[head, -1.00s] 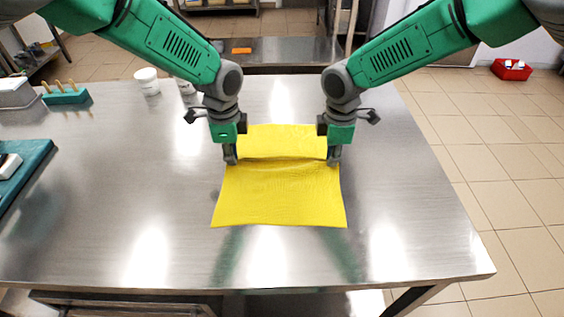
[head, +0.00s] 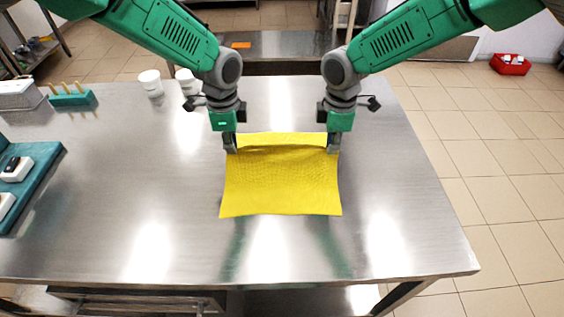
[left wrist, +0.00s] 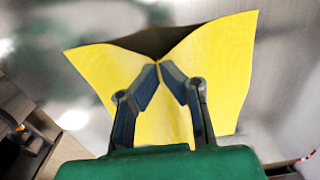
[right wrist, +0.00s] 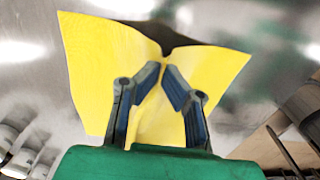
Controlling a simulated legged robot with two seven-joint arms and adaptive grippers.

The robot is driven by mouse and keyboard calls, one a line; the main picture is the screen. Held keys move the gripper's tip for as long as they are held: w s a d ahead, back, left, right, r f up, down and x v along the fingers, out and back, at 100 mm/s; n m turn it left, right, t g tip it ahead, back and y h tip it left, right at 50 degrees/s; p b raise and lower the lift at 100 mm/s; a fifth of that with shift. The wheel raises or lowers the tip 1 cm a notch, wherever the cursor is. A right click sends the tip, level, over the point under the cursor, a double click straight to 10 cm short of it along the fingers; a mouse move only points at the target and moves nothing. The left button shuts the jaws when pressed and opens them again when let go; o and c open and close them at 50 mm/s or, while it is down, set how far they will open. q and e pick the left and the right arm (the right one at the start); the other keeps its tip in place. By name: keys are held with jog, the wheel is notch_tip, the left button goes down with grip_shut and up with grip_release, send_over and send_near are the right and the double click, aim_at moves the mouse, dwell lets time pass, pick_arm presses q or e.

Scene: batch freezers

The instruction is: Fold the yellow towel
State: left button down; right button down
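The yellow towel (head: 281,187) is in the middle of the steel table in the head view. A raised crease runs across it near its far edge, between my two grippers. My left gripper (head: 230,148) holds the left end of this crease. In the left wrist view its fingers (left wrist: 160,66) are closed on a pinched ridge of the towel (left wrist: 222,62). My right gripper (head: 332,148) holds the right end. In the right wrist view its fingers (right wrist: 162,68) pinch the towel (right wrist: 92,62) too. Cloth hangs to both sides of each pinch, with a dark gap beyond.
The steel table (head: 110,210) is bare around the towel. Two white cups (head: 150,82) stand at the back left. A teal holder with pegs (head: 73,98) and a teal tray (head: 36,172) lie at the left. A red bin (head: 510,64) is on the floor at the right.

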notch_tip(320, 180, up, 16)
jog(key=p, duration=1.4)
jog(key=shift+a+f, duration=0.15)
jog(key=shift+f, duration=0.1)
jog(key=shift+w+f, duration=0.1)
jog(key=shift+w, duration=0.1)
